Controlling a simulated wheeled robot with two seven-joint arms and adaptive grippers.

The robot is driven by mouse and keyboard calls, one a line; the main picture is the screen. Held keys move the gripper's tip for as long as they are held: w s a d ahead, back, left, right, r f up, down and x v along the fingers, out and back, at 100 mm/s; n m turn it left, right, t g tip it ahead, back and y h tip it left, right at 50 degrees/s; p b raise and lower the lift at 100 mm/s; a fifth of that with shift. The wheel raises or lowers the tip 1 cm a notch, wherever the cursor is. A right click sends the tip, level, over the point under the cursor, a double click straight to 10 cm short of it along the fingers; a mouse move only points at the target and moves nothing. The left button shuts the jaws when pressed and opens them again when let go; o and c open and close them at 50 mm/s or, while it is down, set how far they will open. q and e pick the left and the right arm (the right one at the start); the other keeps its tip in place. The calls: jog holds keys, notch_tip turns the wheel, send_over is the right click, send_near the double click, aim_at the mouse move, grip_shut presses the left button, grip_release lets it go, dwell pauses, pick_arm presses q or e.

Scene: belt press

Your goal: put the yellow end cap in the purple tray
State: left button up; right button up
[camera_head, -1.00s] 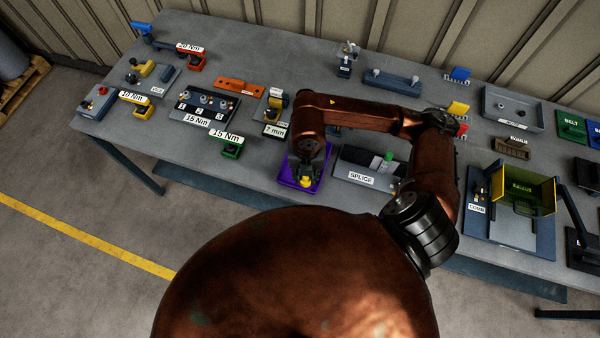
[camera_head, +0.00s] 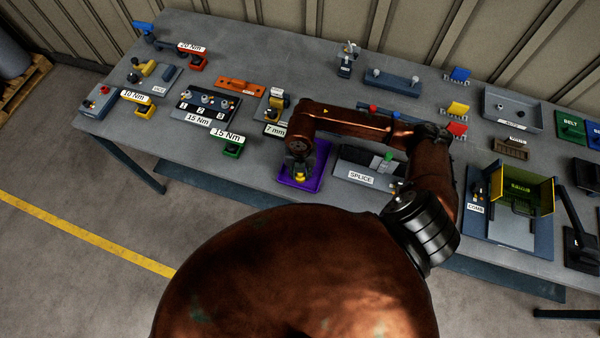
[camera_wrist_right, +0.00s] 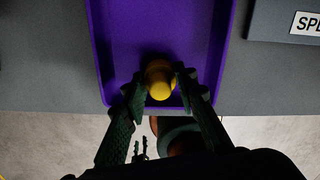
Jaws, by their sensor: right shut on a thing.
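The purple tray (camera_head: 318,170) lies on the bench near its front edge; it also fills the middle of the right wrist view (camera_wrist_right: 150,35). The yellow end cap (camera_head: 299,177) is between the fingertips of my right gripper (camera_head: 299,172), over the front part of the tray. In the right wrist view the yellow end cap (camera_wrist_right: 159,82) sits between the two dark fingers of my right gripper (camera_wrist_right: 160,90), which is shut on it. I cannot tell whether the cap touches the tray floor. My left gripper is not in view.
The SPLICE fixture (camera_head: 355,178) stands right of the tray. A green 15 Nm tool (camera_head: 232,149) and a 7 mm holder (camera_head: 270,112) stand to the left. Bare bench lies between the tray and the green tool. My right arm hides part of the bench behind.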

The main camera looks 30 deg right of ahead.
jog(key=shift+f, duration=0.1)
jog(key=o, duration=0.6)
jog(key=shift+f, duration=0.1)
jog(key=o, duration=0.5)
notch_tip(320, 180, up, 12)
jog(key=shift+r+b, duration=0.25)
jog(key=shift+b, duration=0.1)
